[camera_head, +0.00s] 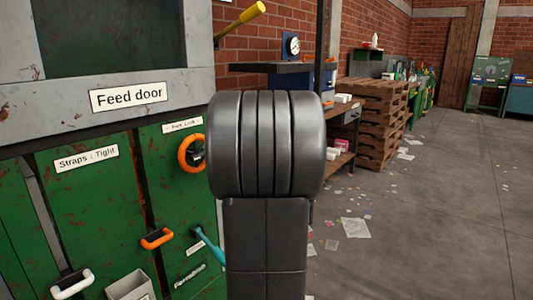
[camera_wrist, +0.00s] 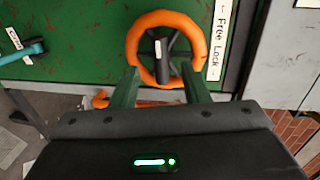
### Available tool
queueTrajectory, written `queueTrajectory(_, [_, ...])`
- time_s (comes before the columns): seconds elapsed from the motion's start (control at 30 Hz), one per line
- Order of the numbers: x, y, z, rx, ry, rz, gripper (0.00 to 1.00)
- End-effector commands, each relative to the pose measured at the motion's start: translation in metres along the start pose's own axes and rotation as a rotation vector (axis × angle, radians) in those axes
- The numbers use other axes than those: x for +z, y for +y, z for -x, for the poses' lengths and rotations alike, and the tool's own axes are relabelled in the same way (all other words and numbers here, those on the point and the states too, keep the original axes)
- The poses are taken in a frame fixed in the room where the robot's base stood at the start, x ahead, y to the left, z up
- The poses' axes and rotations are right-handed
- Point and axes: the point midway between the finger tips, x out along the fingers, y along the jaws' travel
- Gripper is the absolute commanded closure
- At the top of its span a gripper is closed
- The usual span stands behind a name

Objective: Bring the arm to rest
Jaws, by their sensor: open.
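My gripper (camera_wrist: 160,92) shows in the wrist view with its two fingers apart. The orange handwheel (camera_wrist: 140,31) lies just beyond the fingertips, on the green machine panel (camera_wrist: 75,60). The fingertips overlap its lower rim in the picture; I cannot tell whether they touch it. Nothing is seen held between the fingers. In the head view my dark arm fills the centre and hides the gripper. The handwheel (camera_head: 186,154) shows there just left of my arm, partly covered by it.
The machine front at left carries an orange handle (camera_head: 157,239), a white handle (camera_head: 73,284) and a teal lever (camera_head: 208,246). A yellow lever (camera_head: 239,20) juts out above. Stacked pallets (camera_head: 370,115) stand behind right. The floor (camera_head: 440,220) at right is open, with scattered paper.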

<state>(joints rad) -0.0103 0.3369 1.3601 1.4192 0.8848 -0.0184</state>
Motion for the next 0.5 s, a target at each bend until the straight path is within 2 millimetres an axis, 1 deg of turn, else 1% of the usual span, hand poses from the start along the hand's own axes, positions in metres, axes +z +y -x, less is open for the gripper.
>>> queueTrajectory(0.03, [-0.001, -0.002, 0.013, -0.001, 0.004, -0.001, 0.59])
queueTrajectory(0.3, [-0.001, -0.002, 0.064, 0.0, 0.004, -0.001, 0.59])
queueTrajectory(0.47, [0.0, -0.002, 0.09, 0.0, 0.003, 0.0, 0.59])
queueTrajectory(0.5, [0.001, 0.002, 0.083, 0.0, -0.003, 0.0, 0.59])
